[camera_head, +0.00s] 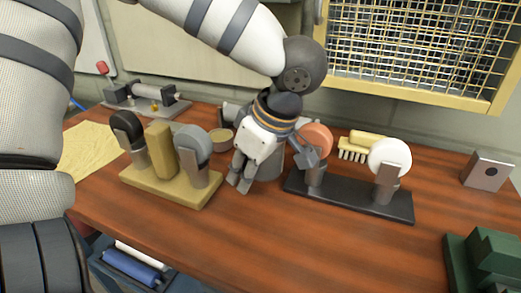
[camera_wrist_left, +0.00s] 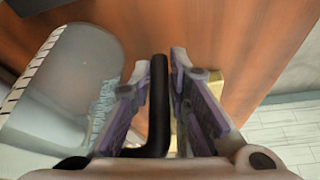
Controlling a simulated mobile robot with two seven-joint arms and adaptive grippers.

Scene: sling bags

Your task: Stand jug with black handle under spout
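The jug (camera_head: 268,168) is a greyish, see-through vessel standing on the wooden table, partly hidden behind my left gripper (camera_head: 272,172). In the left wrist view the jug's clear body (camera_wrist_left: 65,85) is at the left, and its black handle (camera_wrist_left: 158,105) runs between the two fingers of my left gripper (camera_wrist_left: 160,65). The fingers are apart, one on each side of the handle, with small gaps showing. I cannot clearly make out the spout; a grey fixture with a brass-coloured part (camera_head: 147,102) stands at the back left. My right gripper is not in view.
A yellow block stand with round-topped posts (camera_head: 170,185) is left of the gripper. A black base with an orange and a white disc (camera_head: 345,198) is close on the right, a brush (camera_head: 366,143) behind it. Green blocks (camera_head: 485,260) sit front right. The table's front middle is clear.

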